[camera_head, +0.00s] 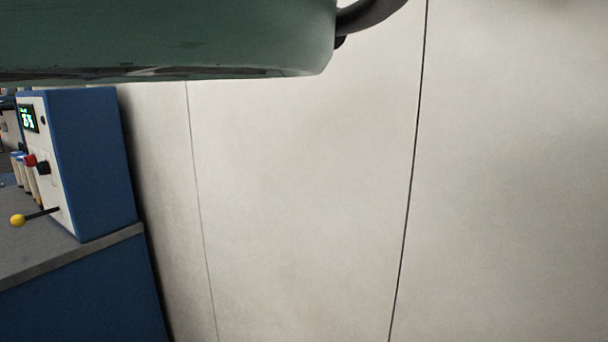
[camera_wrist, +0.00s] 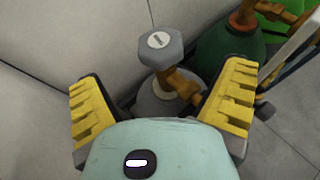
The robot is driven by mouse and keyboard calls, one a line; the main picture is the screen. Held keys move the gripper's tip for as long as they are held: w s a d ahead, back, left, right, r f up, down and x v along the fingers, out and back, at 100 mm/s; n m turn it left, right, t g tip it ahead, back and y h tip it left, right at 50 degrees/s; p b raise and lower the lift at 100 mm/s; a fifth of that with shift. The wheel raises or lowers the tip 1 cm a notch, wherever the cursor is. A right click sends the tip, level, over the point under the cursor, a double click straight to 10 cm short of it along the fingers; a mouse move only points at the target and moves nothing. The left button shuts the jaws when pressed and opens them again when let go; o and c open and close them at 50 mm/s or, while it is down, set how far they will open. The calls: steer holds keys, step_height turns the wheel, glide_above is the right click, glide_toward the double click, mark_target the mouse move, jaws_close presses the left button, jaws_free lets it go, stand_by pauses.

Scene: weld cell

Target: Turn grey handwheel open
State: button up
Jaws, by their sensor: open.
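The grey handwheel (camera_wrist: 160,46) shows in the wrist view, a faceted grey knob with a small label on top. It sits on a brass valve (camera_wrist: 178,82) above a grey gas cylinder (camera_wrist: 156,102). My gripper (camera_wrist: 163,92) is open, with one yellow ridged finger at each side of the picture. The handwheel appears between and beyond the fingertips, and nothing is held. I cannot tell the exact distance to it. The head view does not show the handwheel or the gripper fingers.
A green cylinder (camera_wrist: 218,56) with a brass valve (camera_wrist: 245,18) stands right of the grey one, beside a pale rail (camera_wrist: 290,45). Pale wall panels (camera_head: 300,200) fill most of the head view.

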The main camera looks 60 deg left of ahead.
steer(key=p+x, duration=0.2)
steer(key=x, duration=0.5)
steer(key=shift+s+d, duration=0.15)
steer(key=shift+c, duration=0.3)
steer(key=shift+r, duration=0.1)
steer(key=c, duration=1.1)
steer(key=shift+c, duration=0.2)
